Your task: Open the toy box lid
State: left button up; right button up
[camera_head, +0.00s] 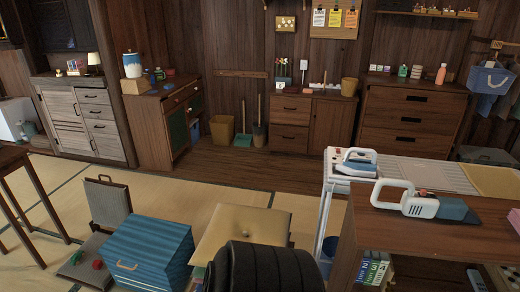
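A blue striped box (152,241) stands on the tatami at the bottom, left of the middle. It is the thing in view that looks most like the toy box. Its top looks closed, and a small light handle (127,267) shows on the side toward me. Its lower part is cut off by the frame edge. Neither of my grippers is in view.
A tan padded seat (243,231) stands right of the box. A grey legless chair (107,203) with small toys is on the left. A wooden counter (430,228) with a handheld vacuum (418,204) fills the right. Tatami (160,188) behind the box is clear.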

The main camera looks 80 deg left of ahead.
aim_at(142, 242)
jog(key=u, duration=4)
